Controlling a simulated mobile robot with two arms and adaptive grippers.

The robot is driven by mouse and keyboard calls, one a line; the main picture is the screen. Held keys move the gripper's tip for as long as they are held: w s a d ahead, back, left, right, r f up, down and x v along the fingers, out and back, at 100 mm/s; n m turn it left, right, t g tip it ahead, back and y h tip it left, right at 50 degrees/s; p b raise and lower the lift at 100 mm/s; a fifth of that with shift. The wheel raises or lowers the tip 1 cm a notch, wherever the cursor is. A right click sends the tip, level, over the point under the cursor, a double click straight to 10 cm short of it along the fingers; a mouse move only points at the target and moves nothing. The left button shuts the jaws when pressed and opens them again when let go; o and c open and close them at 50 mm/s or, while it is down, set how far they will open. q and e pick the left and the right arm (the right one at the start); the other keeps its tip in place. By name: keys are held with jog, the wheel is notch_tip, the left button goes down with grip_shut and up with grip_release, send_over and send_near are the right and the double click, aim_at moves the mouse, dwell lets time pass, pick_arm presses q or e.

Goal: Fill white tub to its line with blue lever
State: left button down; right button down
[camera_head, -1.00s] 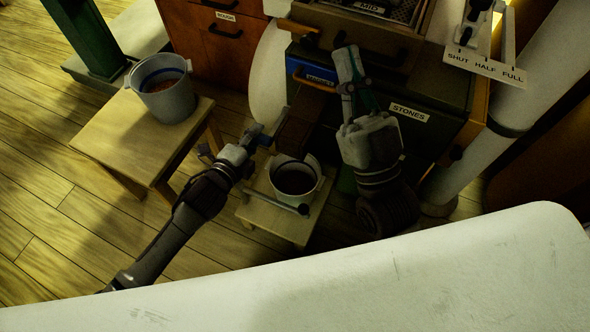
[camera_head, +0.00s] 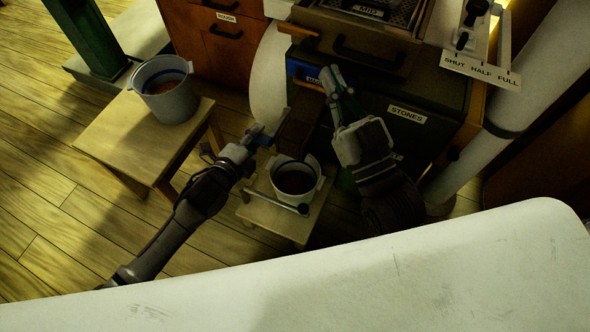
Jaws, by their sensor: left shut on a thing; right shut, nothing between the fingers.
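The white tub (camera_head: 296,193) stands upright on a low wooden stool under a brown wooden spout (camera_head: 296,132). Its inside looks dark, and I cannot make out the fill level or the line clearly. A small blue lever (camera_head: 266,140) sticks out to the left of the spout. My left gripper (camera_head: 257,133) is shut on the blue lever, its fingers partly hiding it. My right gripper (camera_head: 331,80) is shut and empty, raised in front of the dark cabinet, its fingertips close to a blue panel with an orange handle (camera_head: 308,77).
A grey rod (camera_head: 280,203) lies along the front of the stool (camera_head: 280,225). A grey-white bucket (camera_head: 168,104) with brown contents stands on a wooden table (camera_head: 120,150) at left. A SHUT HALF FULL plate (camera_head: 482,70) is at upper right. A pale surface fills the front.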

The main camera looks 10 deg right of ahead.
pick_arm(q)
jog(key=shift+d+r+p, duration=0.1)
jog(key=shift+r+p, duration=0.15)
jog(key=shift+p, duration=0.1)
jog(key=shift+r+p, duration=0.15)
jog(key=shift+p, duration=0.15)
jog(key=shift+w+r+p, duration=0.1)
jog(key=shift+p, duration=0.35)
jog(key=shift+r+g+p, duration=0.1)
jog(key=shift+g+p, duration=0.2)
pick_arm(e)
notch_tip(320, 180, down, 12)
jog(key=d+g+h, duration=0.2)
jog(key=g+h, duration=0.1)
jog(key=g, duration=0.5)
pick_arm(q)
jog(key=p, duration=0.2)
jog(key=shift+r+y+p, duration=0.3)
pick_arm(e)
jog(key=s+d+f+g+h, duration=0.1)
jog(key=s+d+f+g, duration=0.2)
jog(key=s+f+g, duration=0.3)
jog(key=s+f, duration=0.1)
jog(key=s, duration=0.2)
jog(key=shift+d+f+m+g+h, duration=0.25)
jog(key=shift+f+m+g+h, duration=0.15)
pick_arm(q)
jog(key=shift+f, duration=0.2)
dwell(3.3)
